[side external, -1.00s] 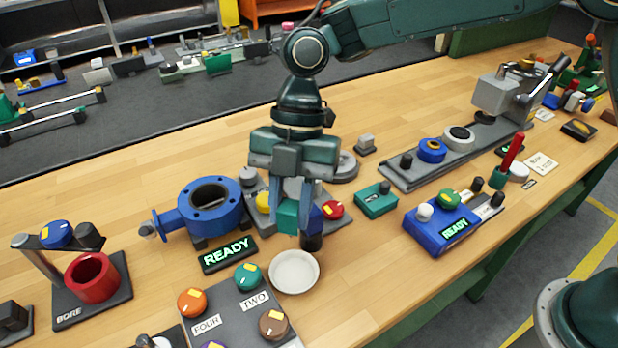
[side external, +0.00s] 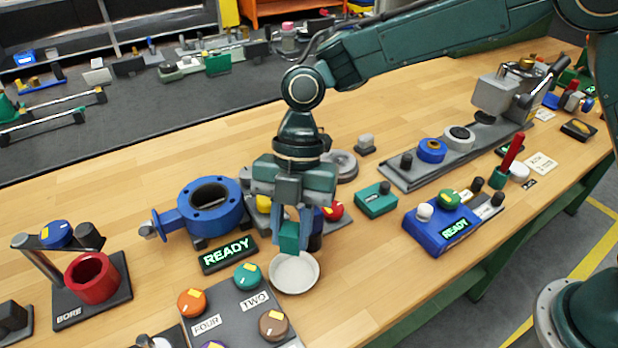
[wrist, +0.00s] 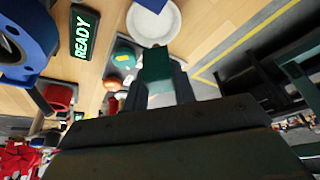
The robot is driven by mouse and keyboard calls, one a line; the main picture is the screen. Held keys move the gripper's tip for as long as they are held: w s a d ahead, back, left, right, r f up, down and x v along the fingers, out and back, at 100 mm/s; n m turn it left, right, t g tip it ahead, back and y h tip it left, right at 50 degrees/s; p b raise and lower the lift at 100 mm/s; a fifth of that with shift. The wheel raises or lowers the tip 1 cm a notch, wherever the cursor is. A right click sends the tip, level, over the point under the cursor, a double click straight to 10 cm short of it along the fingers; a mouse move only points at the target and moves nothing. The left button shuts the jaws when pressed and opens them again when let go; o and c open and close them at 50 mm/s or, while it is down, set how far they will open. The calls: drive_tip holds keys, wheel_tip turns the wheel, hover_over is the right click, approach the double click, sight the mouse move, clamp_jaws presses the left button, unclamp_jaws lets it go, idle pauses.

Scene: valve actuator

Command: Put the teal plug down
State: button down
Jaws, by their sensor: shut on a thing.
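The teal plug (side external: 289,237) is a small teal block held between the fingers of my gripper (side external: 291,232). My gripper points down and is shut on it. The plug is above the back part of a round white dish (side external: 294,272), and I cannot tell how high. In the wrist view the plug (wrist: 156,66) sits between the fingertips, with the white dish (wrist: 154,20) beyond it. The inside of the dish looks empty where it shows.
A READY sign (side external: 228,254) and a blue ring-shaped valve body (side external: 210,205) stand left of the dish. A panel with coloured knobs (side external: 247,277) lies in front-left. Behind the gripper is a grey plate with a red knob (side external: 333,211). Bare wood lies right of the dish.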

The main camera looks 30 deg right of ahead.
sight(293, 251)
drive_tip(key=shift+f, duration=2.85)
drive_tip(key=c, duration=1.1)
unclamp_jaws()
drive_tip(key=shift+o, duration=0.2)
drive_tip(key=shift+r, duration=3.55)
